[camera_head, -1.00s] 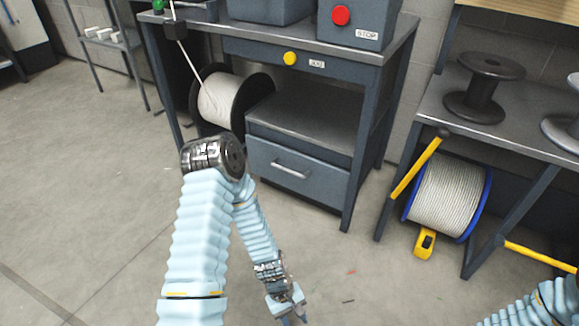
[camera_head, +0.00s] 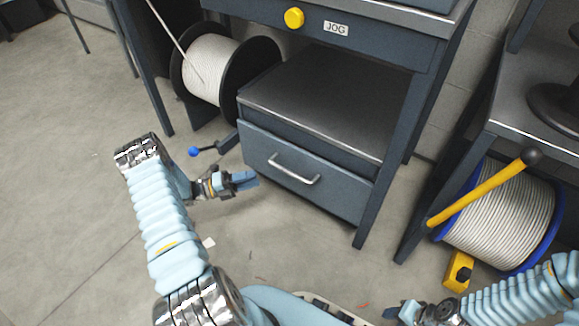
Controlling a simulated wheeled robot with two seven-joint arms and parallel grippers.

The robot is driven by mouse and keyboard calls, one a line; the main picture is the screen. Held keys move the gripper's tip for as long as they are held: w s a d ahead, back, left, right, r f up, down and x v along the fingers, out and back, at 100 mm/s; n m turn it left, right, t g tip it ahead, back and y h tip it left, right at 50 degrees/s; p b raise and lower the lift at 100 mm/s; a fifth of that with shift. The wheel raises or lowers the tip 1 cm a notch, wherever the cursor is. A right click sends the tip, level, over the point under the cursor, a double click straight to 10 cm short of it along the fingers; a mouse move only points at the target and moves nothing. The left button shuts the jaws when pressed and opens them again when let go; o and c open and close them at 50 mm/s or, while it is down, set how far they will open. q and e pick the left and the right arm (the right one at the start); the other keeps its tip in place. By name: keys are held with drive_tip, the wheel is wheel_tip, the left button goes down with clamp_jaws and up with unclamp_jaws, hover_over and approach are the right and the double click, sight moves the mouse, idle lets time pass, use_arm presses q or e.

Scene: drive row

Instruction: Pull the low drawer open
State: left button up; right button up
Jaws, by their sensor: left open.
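The low drawer (camera_head: 335,196) is a blue-grey front at the bottom of the cabinet under the bench, and it looks shut. Its silver bar handle (camera_head: 293,169) runs across the front. My left gripper (camera_head: 250,180) is open and empty, to the left of the handle and apart from it, with its blue fingers pointing right.
A white cable reel (camera_head: 208,70) stands left of the cabinet, with a blue-knobbed lever (camera_head: 194,151) below it. On the right are a yellow lever (camera_head: 480,191) and a blue-rimmed rope reel (camera_head: 505,222). The floor before the drawer is mostly clear.

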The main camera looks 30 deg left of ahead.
sight(288, 170)
use_arm(q)
drive_tip(key=x, duration=1.2)
drive_tip(key=shift+w+d, duration=0.1)
drive_tip(key=shift+d, duration=0.2)
drive_tip(key=shift+c, duration=0.3)
clamp_jaws()
